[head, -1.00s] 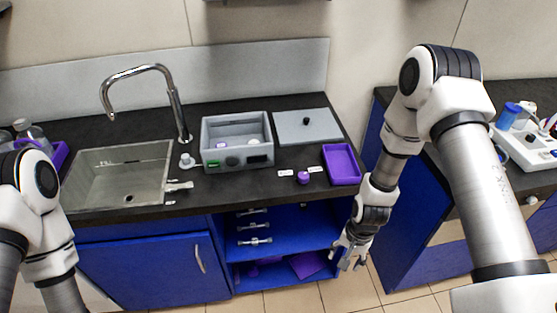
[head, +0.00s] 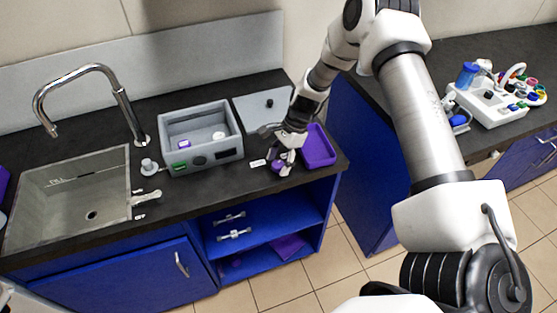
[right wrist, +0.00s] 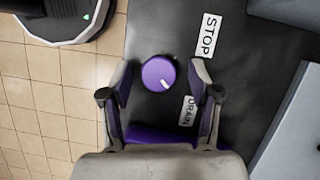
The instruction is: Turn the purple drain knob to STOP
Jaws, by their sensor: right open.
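The purple drain knob (right wrist: 157,73) is round, and the white mark on it points toward the DRAIN label (right wrist: 188,111). The STOP label (right wrist: 208,36) lies on the black counter, to the upper right of the knob in the right wrist view. My right gripper (right wrist: 161,72) is open, with a finger to each side of the knob and a gap on both sides. In the head view my right gripper (head: 283,162) is over the counter and partly covers the knob (head: 277,167). My left gripper is out of view.
A purple tray (head: 320,148) stands right beside my right gripper. A grey box (head: 203,162) with small items inside and a grey lid plate (head: 262,106) are to the left and behind. The sink (head: 70,200) is farther left. The counter's front edge is close.

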